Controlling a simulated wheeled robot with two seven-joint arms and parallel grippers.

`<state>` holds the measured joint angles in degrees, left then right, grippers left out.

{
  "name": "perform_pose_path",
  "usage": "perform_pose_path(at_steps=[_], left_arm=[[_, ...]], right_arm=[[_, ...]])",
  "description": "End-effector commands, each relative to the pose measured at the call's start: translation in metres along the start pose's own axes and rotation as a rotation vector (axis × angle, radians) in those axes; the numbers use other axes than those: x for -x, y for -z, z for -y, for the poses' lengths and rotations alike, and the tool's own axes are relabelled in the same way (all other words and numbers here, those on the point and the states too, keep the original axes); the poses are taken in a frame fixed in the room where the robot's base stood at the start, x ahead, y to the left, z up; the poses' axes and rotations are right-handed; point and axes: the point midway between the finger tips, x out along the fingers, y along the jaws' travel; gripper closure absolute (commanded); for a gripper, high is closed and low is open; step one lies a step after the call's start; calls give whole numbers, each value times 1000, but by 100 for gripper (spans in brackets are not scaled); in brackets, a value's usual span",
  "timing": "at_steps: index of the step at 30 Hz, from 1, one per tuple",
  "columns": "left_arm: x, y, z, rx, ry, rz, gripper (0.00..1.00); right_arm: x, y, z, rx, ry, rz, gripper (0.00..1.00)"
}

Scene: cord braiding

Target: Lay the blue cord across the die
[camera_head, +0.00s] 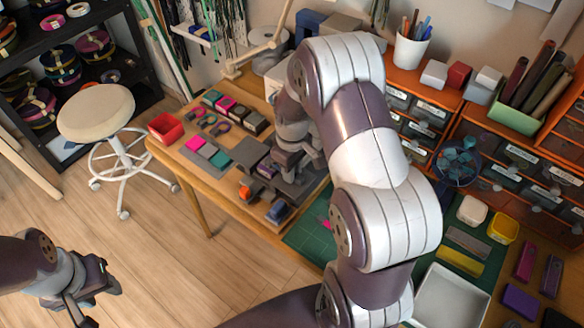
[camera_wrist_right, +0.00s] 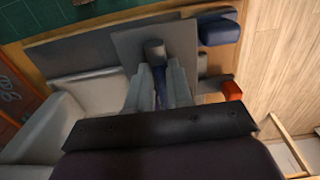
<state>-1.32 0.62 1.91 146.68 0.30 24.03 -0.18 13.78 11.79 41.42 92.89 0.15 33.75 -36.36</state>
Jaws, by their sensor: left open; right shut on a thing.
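My right gripper (camera_head: 287,158) is over the work table, partly hidden by my own arm in the head view. In the right wrist view its fingers (camera_wrist_right: 160,90) are shut on a narrow dark blue piece (camera_wrist_right: 160,88), which looks like the blue cord. A grey round-ended part (camera_wrist_right: 154,48) shows just beyond the fingertips. A flat grey plate (camera_wrist_right: 182,45) lies behind it. I cannot tell for certain which grey part is the die, or whether the cord touches it. My left gripper (camera_head: 88,300) is open and empty over the floor, far from the table.
A blue-topped block (camera_head: 278,212) and an orange piece (camera_head: 245,190) are near the table's front edge. Coloured tiles (camera_head: 207,152) and a red box (camera_head: 165,127) are at the left. A green mat (camera_head: 308,238) and white tray (camera_head: 450,297) are at the right. A stool (camera_head: 96,112) stands left.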

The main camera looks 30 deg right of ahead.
Motion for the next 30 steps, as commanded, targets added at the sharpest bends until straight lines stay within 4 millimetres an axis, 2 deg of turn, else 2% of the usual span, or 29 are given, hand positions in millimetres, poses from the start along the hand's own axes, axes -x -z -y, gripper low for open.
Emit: perform_pose_path(at_steps=[1, 3, 11, 14, 24, 30], left_arm=[[0, 0, 0, 0, 0, 0, 57], [0, 0, 0, 0, 0, 0, 57], [0, 0, 0, 0, 0, 0, 57], [1, 0, 0, 0, 0, 0, 57], [6, 1, 0, 0, 0, 0, 57], [7, 1, 0, 0, 0, 0, 57]], right_arm=[[0, 0, 0, 0, 0, 0, 70], [0, 0, 0, 0, 0, 0, 50], [0, 0, 0, 0, 0, 0, 50], [9, 0, 0, 0, -1, -1, 50], [95, 1, -1, 0, -3, -4, 50], [124, 0, 0, 0, -1, -1, 50]])
